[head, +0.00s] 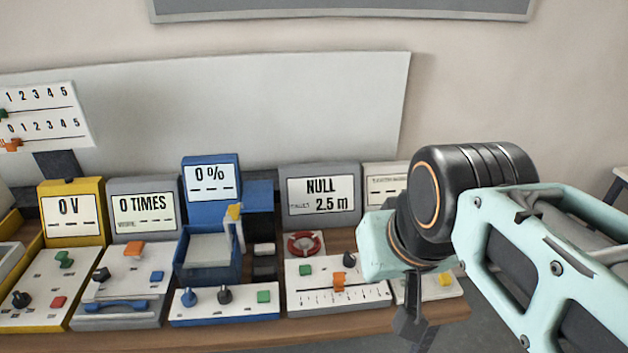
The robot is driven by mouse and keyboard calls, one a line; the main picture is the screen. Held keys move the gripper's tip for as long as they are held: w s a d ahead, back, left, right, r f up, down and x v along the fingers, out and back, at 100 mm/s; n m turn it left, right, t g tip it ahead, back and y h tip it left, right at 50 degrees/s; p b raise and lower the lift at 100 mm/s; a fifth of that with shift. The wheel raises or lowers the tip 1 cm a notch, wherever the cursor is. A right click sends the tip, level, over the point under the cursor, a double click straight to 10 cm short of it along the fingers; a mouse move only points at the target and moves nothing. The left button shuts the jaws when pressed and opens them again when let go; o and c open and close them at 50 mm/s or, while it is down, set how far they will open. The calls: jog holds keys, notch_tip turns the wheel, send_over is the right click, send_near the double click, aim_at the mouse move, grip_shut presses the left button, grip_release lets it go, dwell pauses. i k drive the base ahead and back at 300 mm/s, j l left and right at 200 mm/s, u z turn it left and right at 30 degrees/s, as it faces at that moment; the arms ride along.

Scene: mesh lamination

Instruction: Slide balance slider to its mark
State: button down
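An orange slider knob (338,281) sits near the middle of a ruled scale on a white panel (374,292). I take it for the balance slider; its label is not readable. Behind the panel stands a grey display (321,196) reading "NULL" and "TARGET 2.5 m". I cannot make out a separate mark on the scale. My gripper (412,328) points down at the right of this panel, apart from the orange knob. It is dark, small and partly hidden by my wrist, so its opening does not show. Nothing is seen held in it.
The panel also has a green button (306,270), a black knob (348,259) and a red dial (305,244). To the left stand a blue "0 %" unit (211,187), a grey "0 TIMES" unit (143,210) and a yellow "0 V" unit (70,214). My arm covers part of the rightmost unit (385,187).

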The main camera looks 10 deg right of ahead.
aim_at(339, 277)
jog(key=j+z, duration=0.3)
jog(key=i+j+z, duration=0.1)
jog(key=j+z, duration=0.1)
jog(key=j, duration=0.15)
jog(key=i+z, duration=0.25)
jog(key=j+u, duration=0.15)
